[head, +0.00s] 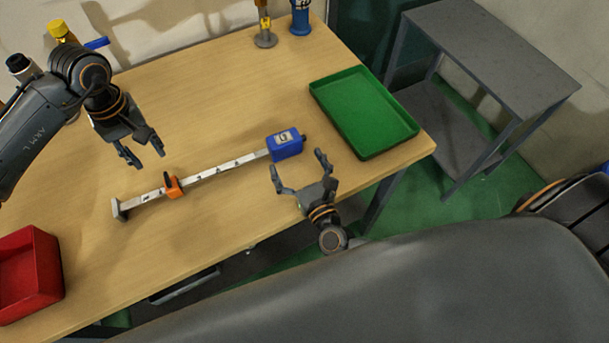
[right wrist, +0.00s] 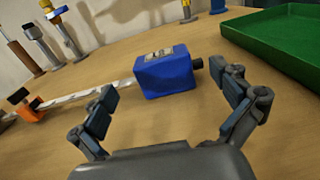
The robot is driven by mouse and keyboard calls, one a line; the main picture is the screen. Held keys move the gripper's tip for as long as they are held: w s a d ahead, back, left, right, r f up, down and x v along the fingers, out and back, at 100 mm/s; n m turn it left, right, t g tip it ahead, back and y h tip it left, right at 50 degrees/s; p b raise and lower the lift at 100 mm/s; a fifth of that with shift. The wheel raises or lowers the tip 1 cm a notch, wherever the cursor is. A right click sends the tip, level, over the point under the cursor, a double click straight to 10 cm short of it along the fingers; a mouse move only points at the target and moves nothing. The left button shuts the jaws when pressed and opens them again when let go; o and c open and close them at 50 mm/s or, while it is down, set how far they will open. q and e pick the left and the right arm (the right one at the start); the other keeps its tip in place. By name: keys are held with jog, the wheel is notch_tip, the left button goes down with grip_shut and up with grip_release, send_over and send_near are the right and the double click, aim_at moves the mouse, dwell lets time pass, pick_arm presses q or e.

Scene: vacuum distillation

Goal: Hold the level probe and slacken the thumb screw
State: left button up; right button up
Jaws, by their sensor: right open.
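The level probe lies on the wooden table as a long pale bar (head: 215,172) with a blue housing (head: 286,145) at its right end and a grey foot at its left end. An orange clamp (head: 174,187) with a dark thumb screw (head: 166,179) sits on the bar near the foot. My left gripper (head: 144,158) is open and empty, above and left of the clamp. My right gripper (head: 297,171) is open just in front of the blue housing, not touching it. In the right wrist view the blue housing (right wrist: 166,72) shows beyond and between the open fingers.
A green tray (head: 363,112) lies right of the blue housing. A red bin (head: 28,273) sits at the front left. Upright items, including a blue one (head: 300,18), stand at the back edge. A grey side table (head: 490,55) is at the right.

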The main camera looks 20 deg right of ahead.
aim_at(288, 145)
jog(key=w, duration=0.6)
jog(key=shift+w+a, duration=0.15)
jog(key=shift+w, duration=0.05)
